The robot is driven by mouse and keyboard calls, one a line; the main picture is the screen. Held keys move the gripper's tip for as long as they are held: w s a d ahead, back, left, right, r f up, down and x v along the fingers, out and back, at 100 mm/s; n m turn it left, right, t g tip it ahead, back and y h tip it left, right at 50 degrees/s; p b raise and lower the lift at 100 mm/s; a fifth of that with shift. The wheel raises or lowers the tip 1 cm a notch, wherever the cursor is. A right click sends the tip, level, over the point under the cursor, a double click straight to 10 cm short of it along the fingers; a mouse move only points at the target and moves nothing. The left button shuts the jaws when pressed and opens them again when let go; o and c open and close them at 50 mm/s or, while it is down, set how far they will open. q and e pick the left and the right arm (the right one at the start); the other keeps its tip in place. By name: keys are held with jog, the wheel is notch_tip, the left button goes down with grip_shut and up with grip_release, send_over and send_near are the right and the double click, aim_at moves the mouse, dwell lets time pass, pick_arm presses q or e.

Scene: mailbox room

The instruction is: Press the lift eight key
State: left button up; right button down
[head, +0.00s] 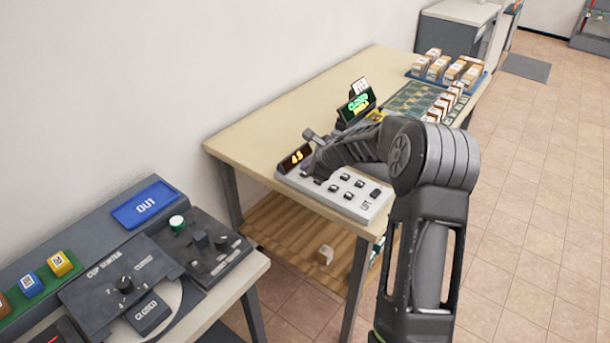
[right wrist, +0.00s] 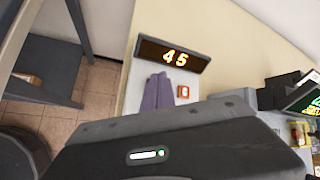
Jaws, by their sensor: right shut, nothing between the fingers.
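The lift key panel (head: 345,205) is a pale grey slab with several dark keys, lying on the near end of the wooden table. My right gripper (head: 318,176) is over the panel's left part, close to the display. In the right wrist view its shut, empty fingers (right wrist: 158,91) look purplish. A small key with an orange-red face (right wrist: 183,91) shows just right of them. Key labels are too small to read, and my wrist hides some keys. My left gripper is not in view.
A green-lit sign (head: 357,105) stands behind the panel. A dark green mat (head: 408,100) and a blue tray (head: 412,75) with small boxes lie farther along the wooden table (head: 255,130). A cup winder console (head: 110,285) stands at the lower left.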

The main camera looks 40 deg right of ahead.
jog(key=shift+f+b, duration=0.4)
jog(key=shift+f, duration=0.1)
dwell(0.7)
jog(key=shift+r, duration=0.1)
jog(key=shift+r+p, duration=0.75)
jog(key=shift+p, duration=0.05)
jog(key=shift+r, duration=0.1)
notch_tip(320, 180, up, 5)
jog(key=p, duration=0.4)
jog(key=shift+p, duration=0.3)
dwell(0.4)
